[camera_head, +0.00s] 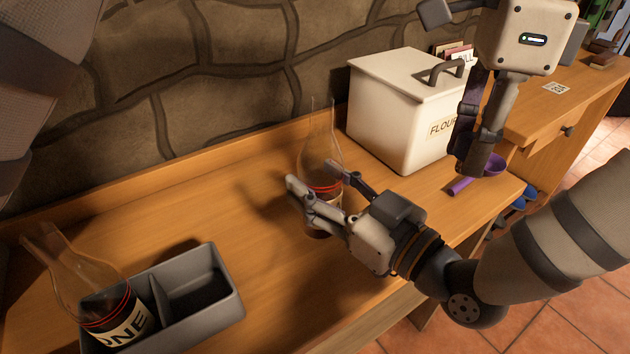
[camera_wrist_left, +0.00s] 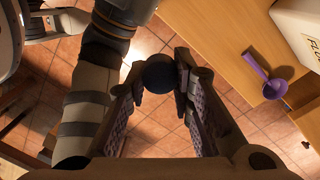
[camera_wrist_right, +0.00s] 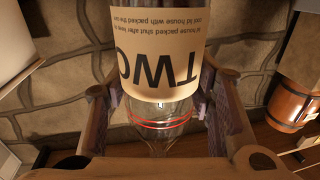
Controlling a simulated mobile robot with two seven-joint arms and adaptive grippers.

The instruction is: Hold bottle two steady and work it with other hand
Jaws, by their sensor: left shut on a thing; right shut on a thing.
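Bottle two (camera_head: 321,158) is clear glass with red rings and dark contents, standing upright over the wooden bench. My right gripper (camera_head: 314,180) is shut around it near the rings. In the right wrist view its TWO label (camera_wrist_right: 160,65) shows upside down, with the fingers (camera_wrist_right: 157,105) on either side of the glass. I cannot tell whether its base touches the bench. My left gripper (camera_head: 478,163) is apart from the bottle, to its right, pointing down in front of the flour box. In the left wrist view it is shut on a dark round thing (camera_wrist_left: 160,74).
A grey divided crate (camera_head: 226,286) at front left holds bottle one (camera_head: 88,280), tilted, in its left compartment. A white flour box (camera_head: 385,110) stands at the back. A purple ladle (camera_head: 462,187) lies by the right edge. Bench between crate and bottle two is clear.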

